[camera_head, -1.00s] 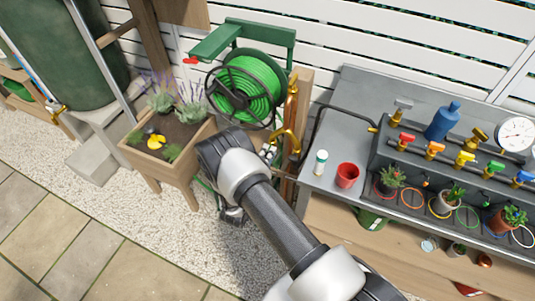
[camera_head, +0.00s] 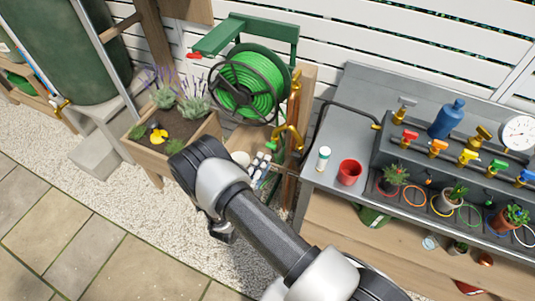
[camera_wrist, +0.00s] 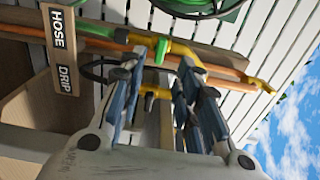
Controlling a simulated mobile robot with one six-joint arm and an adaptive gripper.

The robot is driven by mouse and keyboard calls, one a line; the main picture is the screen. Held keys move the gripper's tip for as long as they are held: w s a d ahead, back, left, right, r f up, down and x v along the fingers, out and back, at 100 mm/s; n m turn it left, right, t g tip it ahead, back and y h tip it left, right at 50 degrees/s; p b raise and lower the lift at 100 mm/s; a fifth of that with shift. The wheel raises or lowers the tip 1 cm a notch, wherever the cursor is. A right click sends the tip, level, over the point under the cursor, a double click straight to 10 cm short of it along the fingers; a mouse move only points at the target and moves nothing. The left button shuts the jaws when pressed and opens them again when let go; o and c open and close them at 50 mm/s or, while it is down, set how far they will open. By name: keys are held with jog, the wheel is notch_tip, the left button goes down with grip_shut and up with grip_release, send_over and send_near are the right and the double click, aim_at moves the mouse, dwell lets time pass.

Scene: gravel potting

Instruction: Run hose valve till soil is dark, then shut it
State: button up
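The wooden planter (camera_head: 155,160) stands left of my arm. Its soil (camera_head: 182,130) looks brown around lavender and a yellow item. The post (camera_head: 305,110) with brass taps stands right of my gripper. A brass spout (camera_head: 291,133) curves from it, with a green part (camera_head: 271,146) beside it. In the wrist view, a copper pipe (camera_wrist: 225,72) carries green and yellow fittings (camera_wrist: 175,47) just beyond my fingertips. Signs read HOSE (camera_wrist: 57,27) and DRIP (camera_wrist: 65,80). My gripper (camera_wrist: 161,62) is open, its blue-padded fingers apart with nothing clearly held. The valve's setting is unclear.
A green hose reel (camera_head: 248,85) hangs on the fence behind. A grey bench (camera_head: 335,125) at right bears a red cup (camera_head: 349,172), a white bottle (camera_head: 323,158), coloured valves and potted plants. A large green tank (camera_head: 65,50) stands at left. Paving at lower left is clear.

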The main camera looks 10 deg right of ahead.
jog(key=v, duration=0.5)
jog(key=shift+w, duration=0.1)
dwell(1.4)
jog(key=w+a+r+n+g+y, duration=0.4)
jog(key=w+r+y, duration=0.3)
jog(key=w+r, duration=0.35)
jog(key=s+a+r+n+y, duration=0.1)
jog(key=s+r+n+y, duration=0.2)
jog(key=r, duration=0.5)
jog(key=s+a+r+n+y, duration=0.1)
jog(key=s+r+n+y, duration=0.1)
jog(key=r+n, duration=0.5)
jog(key=s+d+r+n+g+y, duration=0.1)
jog(key=s+d+r+n+g, duration=0.35)
jog(key=s+r, duration=0.65)
jog(key=s+d+n+h, duration=0.1)
jog(key=s+d+n, duration=0.2)
jog(key=s, duration=0.7)
jog(key=s+d+f+n+g+h, duration=0.1)
jog(key=s+d+n, duration=0.3)
jog(key=s, duration=0.6)
jog(key=shift+d+f, duration=0.35)
jog(key=shift+d, duration=0.8)
